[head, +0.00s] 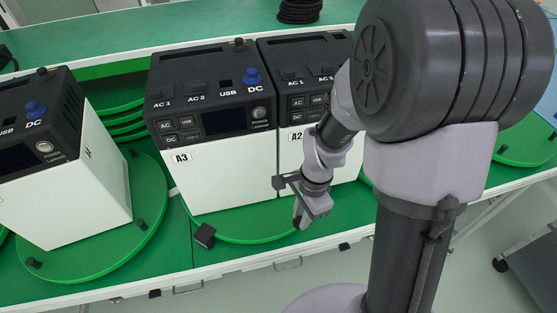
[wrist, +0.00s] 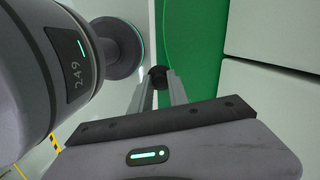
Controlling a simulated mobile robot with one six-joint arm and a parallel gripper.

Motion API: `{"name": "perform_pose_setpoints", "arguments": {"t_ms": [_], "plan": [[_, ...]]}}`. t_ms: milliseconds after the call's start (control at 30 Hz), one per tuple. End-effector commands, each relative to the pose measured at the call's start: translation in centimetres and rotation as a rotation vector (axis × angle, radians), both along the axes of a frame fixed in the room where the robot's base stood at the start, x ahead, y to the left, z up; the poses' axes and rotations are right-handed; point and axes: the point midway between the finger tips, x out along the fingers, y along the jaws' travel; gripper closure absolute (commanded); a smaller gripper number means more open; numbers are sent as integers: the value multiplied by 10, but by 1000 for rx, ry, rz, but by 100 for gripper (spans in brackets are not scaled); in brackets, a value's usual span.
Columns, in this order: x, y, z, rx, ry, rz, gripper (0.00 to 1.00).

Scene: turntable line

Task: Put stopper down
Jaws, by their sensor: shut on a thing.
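My gripper (wrist: 157,88) is shut on a small black stopper (wrist: 158,74), seen between the fingertips in the wrist view. In the head view my gripper (head: 302,216) points down at the front edge of the middle green turntable (head: 250,236), in front of units A3 and A2. The stopper cannot be made out there, and I cannot tell whether it touches the turntable or the bench.
Unit A3 (head: 220,180) and unit A2 (head: 288,160) stand close behind my gripper. A black block (head: 204,235) sits at the bench's front edge. Another unit (head: 60,190) stands on the left turntable (head: 100,245), which has small black pegs (head: 138,224).

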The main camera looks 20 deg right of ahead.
Motion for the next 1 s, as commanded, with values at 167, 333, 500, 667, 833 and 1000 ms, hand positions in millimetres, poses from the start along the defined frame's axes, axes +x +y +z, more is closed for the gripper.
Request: {"name": "perform_pose_setpoints", "arguments": {"t_ms": [167,333,500,667,833,1000], "plan": [[35,13,-7,0,0,0,100],[40,15,-29,0,2,0,100],[40,15,-42,0,0,1,100],[39,15,-41,0,0,1,100],[39,14,-44,0,1,1,65],[39,15,-44,0,1,1,57]]}}
